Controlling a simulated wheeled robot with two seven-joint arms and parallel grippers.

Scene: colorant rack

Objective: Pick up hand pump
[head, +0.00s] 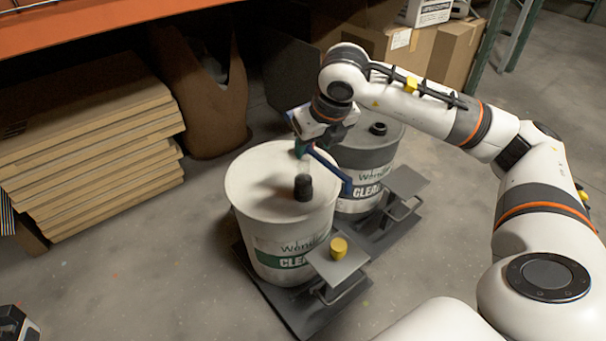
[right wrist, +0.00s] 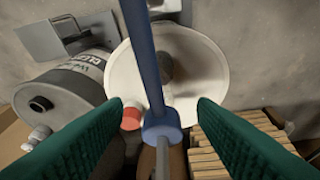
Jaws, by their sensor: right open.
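The hand pump is the blue part with a long shaft and a round collar (right wrist: 162,128) in the right wrist view. In the head view its blue arm (head: 335,170) slants down over the rear right of the white drum (head: 245,185). My right gripper (head: 306,146) is over the back of this drum. Its two green fingers are spread in the right wrist view (right wrist: 160,106), open, with the pump between them and gaps on both sides. The pump's lower end is hidden in the head view. My left gripper cannot be made out.
A grey drum (head: 365,158) stands behind the white one, both on dark platforms with small raised plates. A yellow cap (head: 338,247) sits on the front plate. Stacked boards (head: 90,145) lie left, cardboard boxes (head: 455,50) behind.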

